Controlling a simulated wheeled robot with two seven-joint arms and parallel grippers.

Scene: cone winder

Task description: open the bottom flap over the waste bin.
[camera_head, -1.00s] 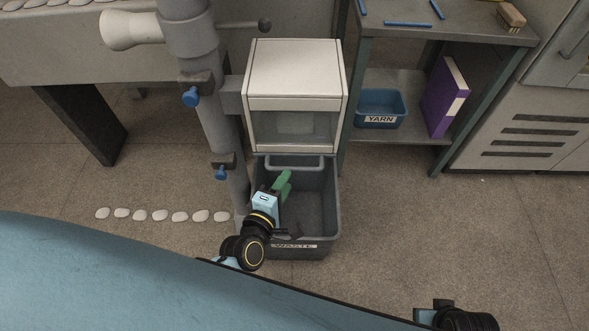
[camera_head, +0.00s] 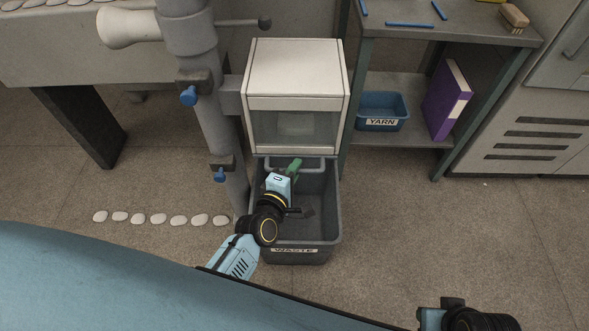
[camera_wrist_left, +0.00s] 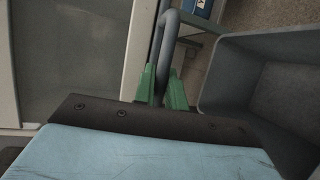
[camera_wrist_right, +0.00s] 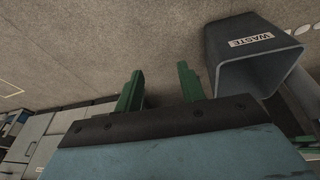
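The white box (camera_head: 295,70) hangs above the waste bin (camera_head: 330,215). A grey bar handle (camera_head: 315,165) runs along the box's lower front edge, over the bin's back. The flap itself is mostly hidden below the box and looks closed. My left gripper (camera_head: 295,168) reaches over the bin to the handle. In the left wrist view, the handle (camera_wrist_left: 160,50) passes between the green fingers (camera_wrist_left: 161,88), which sit close on both sides of it. My right gripper (camera_wrist_right: 158,88) is open and empty, off to the side of the bin (camera_wrist_right: 245,65).
A grey post (camera_head: 222,130) with blue knobs stands just left of the box and bin. A shelf unit (camera_head: 400,140) with a blue yarn bin (camera_head: 381,112) and a purple binder (camera_head: 445,100) stands at right. White cones or pebbles (camera_head: 160,219) line the floor at left.

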